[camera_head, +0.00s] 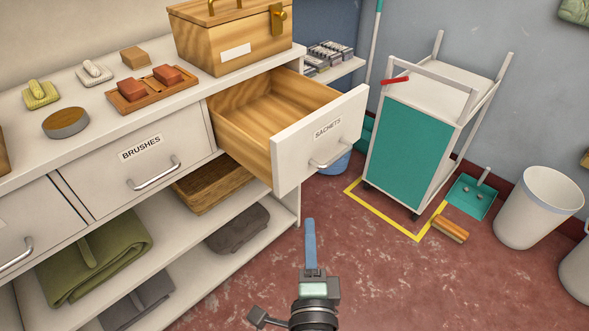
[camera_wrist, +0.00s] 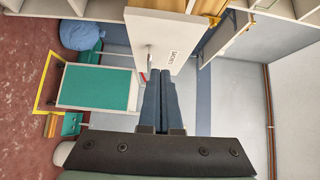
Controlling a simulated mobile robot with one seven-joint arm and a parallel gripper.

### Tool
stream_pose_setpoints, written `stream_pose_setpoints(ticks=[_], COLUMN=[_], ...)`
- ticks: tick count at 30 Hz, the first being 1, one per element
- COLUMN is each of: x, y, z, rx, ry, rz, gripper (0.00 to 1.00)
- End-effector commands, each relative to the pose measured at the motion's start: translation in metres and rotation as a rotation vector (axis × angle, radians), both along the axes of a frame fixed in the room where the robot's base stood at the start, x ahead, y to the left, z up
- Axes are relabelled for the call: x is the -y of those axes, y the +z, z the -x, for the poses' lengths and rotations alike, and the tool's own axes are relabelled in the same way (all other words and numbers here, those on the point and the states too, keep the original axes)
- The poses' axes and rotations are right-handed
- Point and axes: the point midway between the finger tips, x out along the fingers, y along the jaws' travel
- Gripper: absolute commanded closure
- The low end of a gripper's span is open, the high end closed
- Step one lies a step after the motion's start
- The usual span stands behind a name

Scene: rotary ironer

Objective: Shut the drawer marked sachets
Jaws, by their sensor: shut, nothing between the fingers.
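The sachets drawer (camera_head: 318,138) is pulled far out of the white counter, its wooden inside empty where I can see it. Its white front carries a "SACHETS" label and a bar handle (camera_head: 332,154). My gripper (camera_head: 310,228) is shut and empty, in front of and below the drawer front, apart from it in the head view. In the wrist view the shut blue fingers (camera_wrist: 161,100) point toward the drawer front (camera_wrist: 165,38), with the label and handle visible just beyond the tips. I cannot tell the exact gap there.
The brushes drawer (camera_head: 140,160) beside it is shut. A wooden box (camera_head: 232,45) stands on the counter above. A white and teal cart (camera_head: 412,135) stands to the right inside a yellow floor outline. A brush (camera_head: 450,229) and a bin (camera_head: 536,212) are on the floor farther right.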

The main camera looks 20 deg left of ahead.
Motion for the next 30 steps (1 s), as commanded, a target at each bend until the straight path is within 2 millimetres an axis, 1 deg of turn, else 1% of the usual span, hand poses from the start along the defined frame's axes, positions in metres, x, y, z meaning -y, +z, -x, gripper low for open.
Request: stream_pose_setpoints(ticks=[2,5,18,21,25,30], x=[-0.002,-0.006,-0.039,-0.048,-0.067,-0.079], y=[-0.005,-0.005,-0.004,-0.003,-0.003,-0.004], z=[0.0,-0.009,-0.078,-0.091,-0.096,-0.1], rx=[-0.02,-0.02,-0.017,-0.017,-0.017,-0.018], ry=[0.0,-0.001,0.003,0.004,0.005,0.001], rz=[-0.024,-0.027,-0.021,-0.021,-0.02,-0.021], gripper=[1.0,1.0,1.0,1.0,1.0,1.0])
